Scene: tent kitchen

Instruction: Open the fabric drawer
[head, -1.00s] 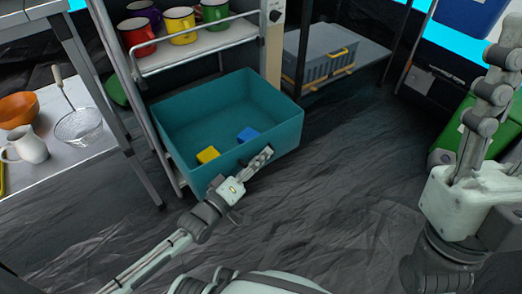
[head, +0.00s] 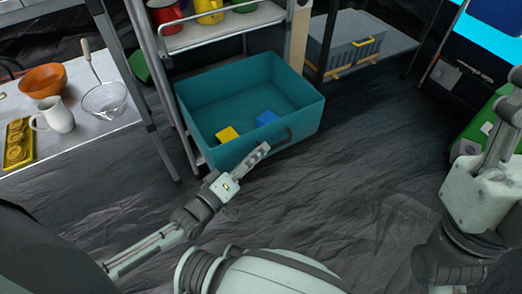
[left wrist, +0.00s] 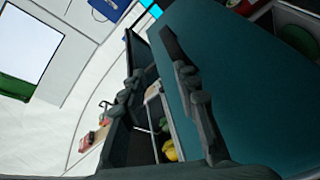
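The teal fabric drawer (head: 305,128) is pulled far out of the shelf rack, its inside exposed. A yellow block (head: 228,134) and a blue block (head: 267,118) lie in it. A dark handle (head: 284,137) is on its front face. My left gripper (head: 263,149) is in front of that face, just left of the handle in the head view; contact cannot be told. In the left wrist view its two fingers (left wrist: 158,90) are spread, with the teal face (left wrist: 245,95) behind the right finger. My right gripper (head: 508,120) is raised at the right edge; its fingers are unclear.
The metal rack (head: 215,36) holds colored mugs above the drawer. A table (head: 105,130) with an orange bowl (head: 43,81), a white jug (head: 55,115) and a strainer (head: 104,99) stands at left. A grey crate (head: 345,52) sits on a shelf at right. The dark floor in front is clear.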

